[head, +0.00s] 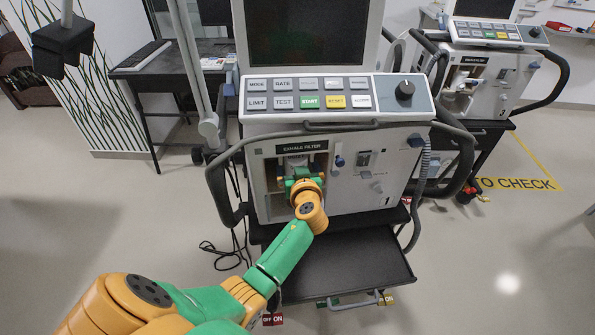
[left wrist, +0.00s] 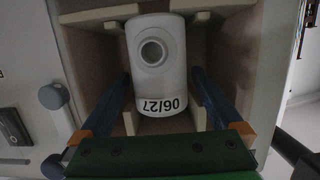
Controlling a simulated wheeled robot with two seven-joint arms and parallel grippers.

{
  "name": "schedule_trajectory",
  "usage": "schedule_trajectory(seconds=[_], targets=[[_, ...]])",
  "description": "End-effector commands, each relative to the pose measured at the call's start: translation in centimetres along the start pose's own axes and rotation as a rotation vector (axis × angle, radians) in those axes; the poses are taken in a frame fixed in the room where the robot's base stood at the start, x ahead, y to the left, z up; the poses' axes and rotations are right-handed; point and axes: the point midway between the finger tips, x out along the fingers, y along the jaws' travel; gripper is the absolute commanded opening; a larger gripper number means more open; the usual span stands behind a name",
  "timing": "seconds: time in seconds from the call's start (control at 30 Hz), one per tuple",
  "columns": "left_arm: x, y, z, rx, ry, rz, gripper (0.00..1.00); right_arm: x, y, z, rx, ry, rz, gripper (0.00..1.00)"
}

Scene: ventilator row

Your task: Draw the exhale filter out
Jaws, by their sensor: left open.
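The exhale filter (left wrist: 157,60) is a white cylinder with a round opening and a label reading 06/27, upside down in the left wrist view. It sits in a beige bay below the EXHALE FILTER sign (head: 302,147) on the front ventilator (head: 345,200). My left gripper (head: 300,178) is at the bay. In the left wrist view its blue fingers (left wrist: 160,88) reach in on either side of the filter, open, with a gap visible beside it. In the head view my gripper hides most of the filter. My right gripper is in neither view.
A dark shelf (head: 340,268) juts out below the bay. Black side handles (head: 222,192) and a grey hose (head: 423,185) flank the ventilator. A blue knob (head: 339,161) is right of the bay. A second ventilator (head: 492,82) stands at the back right. Open floor lies on both sides.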

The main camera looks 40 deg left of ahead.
Motion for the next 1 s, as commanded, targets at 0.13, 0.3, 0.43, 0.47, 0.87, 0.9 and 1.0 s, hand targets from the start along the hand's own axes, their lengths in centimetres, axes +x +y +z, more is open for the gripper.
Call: schedule_trajectory(seconds=[0.13,0.3,0.43,0.47,0.87,0.9,1.0], targets=[[0.0,0.0,0.0,0.001,0.0,0.0,1.0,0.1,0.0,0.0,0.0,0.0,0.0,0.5],[0.0,0.0,0.0,0.001,0.0,0.0,0.68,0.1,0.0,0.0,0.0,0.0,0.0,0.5],[0.0,0.0,0.0,0.001,0.0,0.0,0.33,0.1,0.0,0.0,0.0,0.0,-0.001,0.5],[0.0,0.0,0.0,0.001,0.0,0.0,0.24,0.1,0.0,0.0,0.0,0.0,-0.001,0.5],[-0.2,0.0,-1.0,0.0,0.001,0.0,0.18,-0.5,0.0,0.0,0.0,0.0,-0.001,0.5],[-0.3,0.0,-1.1,0.0,0.002,0.0,0.18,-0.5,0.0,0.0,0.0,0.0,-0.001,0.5],[-0.2,0.0,-1.1,0.0,0.004,0.001,0.18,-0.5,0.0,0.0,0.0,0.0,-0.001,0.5]])
